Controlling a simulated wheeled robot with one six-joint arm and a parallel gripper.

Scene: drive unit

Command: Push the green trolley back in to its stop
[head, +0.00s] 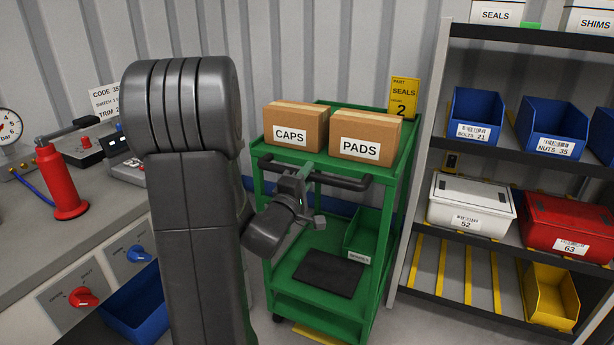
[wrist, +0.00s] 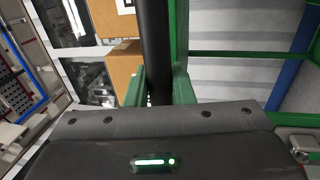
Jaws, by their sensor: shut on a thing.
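The green trolley (head: 340,272) stands between the workbench and the shelf rack. Its top deck carries two cardboard boxes, CAPS (head: 296,126) and PADS (head: 364,136). A dark push handle (head: 318,177) runs across its near side. My gripper (head: 294,184) is at the left part of that handle, shut on it. In the wrist view the dark bar of the handle (wrist: 156,50) runs up from between my fingers (wrist: 158,88), with green trolley frame beside it. The trolley's stop is not clearly visible.
A grey workbench (head: 110,208) with a red jack (head: 60,182) is at the left. A blue bin (head: 135,305) is below its front. A shelf rack (head: 400,250) with bins stands close at the trolley's right. A corrugated wall (head: 270,50) is behind.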

